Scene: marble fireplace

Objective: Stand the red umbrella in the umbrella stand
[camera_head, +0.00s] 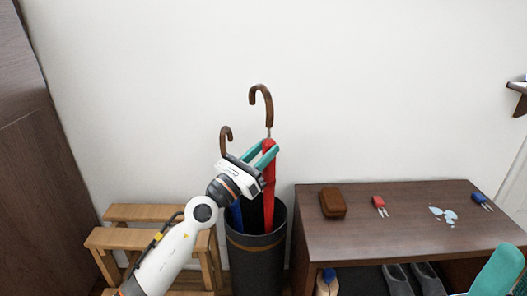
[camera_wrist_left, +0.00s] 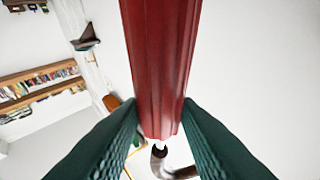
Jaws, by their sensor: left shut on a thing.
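The red umbrella (camera_head: 268,190) is upright with its curved brown handle on top. Its lower end goes down inside the rim of the dark umbrella stand (camera_head: 256,262); its tip is hidden. My left gripper (camera_head: 263,154) is shut on the red umbrella's upper part, below the handle. In the left wrist view the red cloth (camera_wrist_left: 160,65) lies between the two teal fingers (camera_wrist_left: 160,122), with the handle at the bottom. A teal part of my right gripper (camera_head: 497,273) shows at the lower right; its jaws cannot be made out.
A blue umbrella (camera_head: 236,217) with a brown handle stands in the same stand, left of the red one. A wooden step stool (camera_head: 150,213) is to the left. A dark bench (camera_head: 390,240) with small items on top and shoes below is to the right.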

